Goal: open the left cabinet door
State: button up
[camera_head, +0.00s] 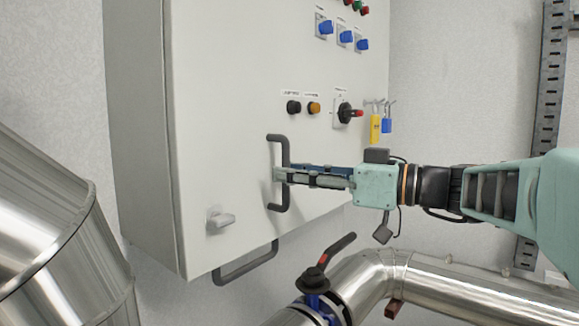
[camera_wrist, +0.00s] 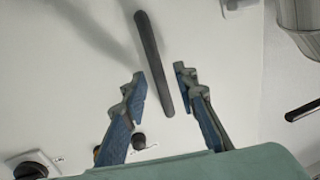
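The white cabinet's front door (camera_head: 225,110) fills the middle of the head view and looks shut. A dark grey bar handle (camera_head: 284,145) stands upright on it. In the wrist view the handle (camera_wrist: 148,45) runs slantwise between my fingers. My gripper (camera_head: 278,175) reaches in from the right at the handle's mid-height. In the wrist view my gripper (camera_wrist: 158,74) is open, with one finger on each side of the handle and gaps visible on both sides. Whether a finger touches it in the head view I cannot tell.
A small pale latch (camera_head: 219,219) sits at the door's lower left. A second dark handle (camera_head: 246,266) is below the cabinet. Knobs and a rotary switch (camera_head: 344,112) with hanging padlocks (camera_head: 376,128) are above my gripper. Silver pipes and a black-red valve lever (camera_head: 337,250) lie below.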

jog(key=shift+x, duration=0.95)
jog(key=shift+c, duration=0.3)
grip_shut()
